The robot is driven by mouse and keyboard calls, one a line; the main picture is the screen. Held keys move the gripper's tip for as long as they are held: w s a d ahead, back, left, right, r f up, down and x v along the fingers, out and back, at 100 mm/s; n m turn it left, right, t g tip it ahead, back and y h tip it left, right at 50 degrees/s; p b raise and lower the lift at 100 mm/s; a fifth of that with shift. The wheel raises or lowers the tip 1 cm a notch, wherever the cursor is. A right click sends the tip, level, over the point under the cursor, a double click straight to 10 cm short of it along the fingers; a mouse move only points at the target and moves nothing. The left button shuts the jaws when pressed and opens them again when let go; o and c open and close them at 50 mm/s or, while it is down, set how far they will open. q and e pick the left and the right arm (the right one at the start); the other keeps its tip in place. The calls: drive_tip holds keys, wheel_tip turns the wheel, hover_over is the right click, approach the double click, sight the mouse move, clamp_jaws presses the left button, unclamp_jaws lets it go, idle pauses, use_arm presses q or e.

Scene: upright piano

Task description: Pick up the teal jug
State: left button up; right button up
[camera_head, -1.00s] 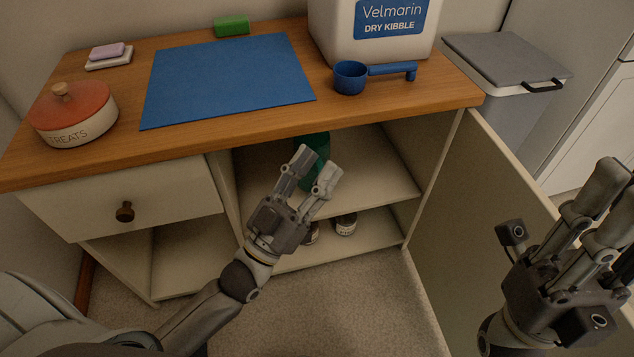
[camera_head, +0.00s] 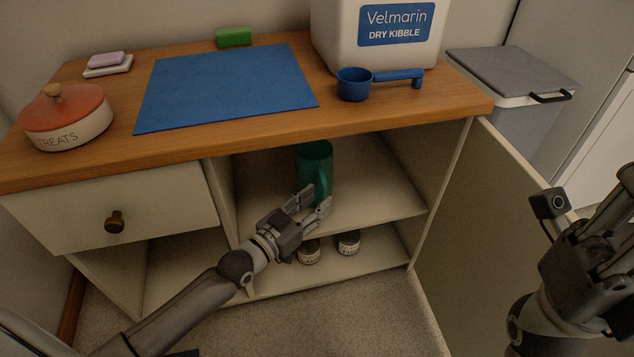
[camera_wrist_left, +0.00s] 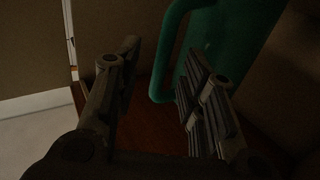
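The teal jug (camera_head: 316,165) stands upright on the upper shelf inside the open cabinet, under the wooden top. Its handle faces the front. In the left wrist view the jug (camera_wrist_left: 233,45) fills the upper right, with its handle (camera_wrist_left: 167,60) hanging down towards the fingers. My left gripper (camera_head: 317,200) is at the cabinet opening, just in front of the jug's lower part. Its fingers are apart with nothing between them. In the left wrist view the fingers (camera_wrist_left: 165,75) are spread, the right one overlapping the jug. My right gripper (camera_head: 612,235) is at the right edge, partly cut off.
Two small jars (camera_head: 348,243) stand on the lower shelf. The cabinet door (camera_head: 465,215) stands open at the right. The wooden top (camera_head: 225,155) overhangs the shelf and holds a treats jar (camera_head: 68,120), a blue mat (camera_head: 228,85), a blue scoop (camera_head: 353,84) and a kibble container (camera_head: 375,50).

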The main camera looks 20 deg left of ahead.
sight(325, 194)
use_arm(q)
drive_tip(key=shift+b+x, duration=0.85)
drive_tip(key=shift+x, duration=1.15)
clamp_jaws()
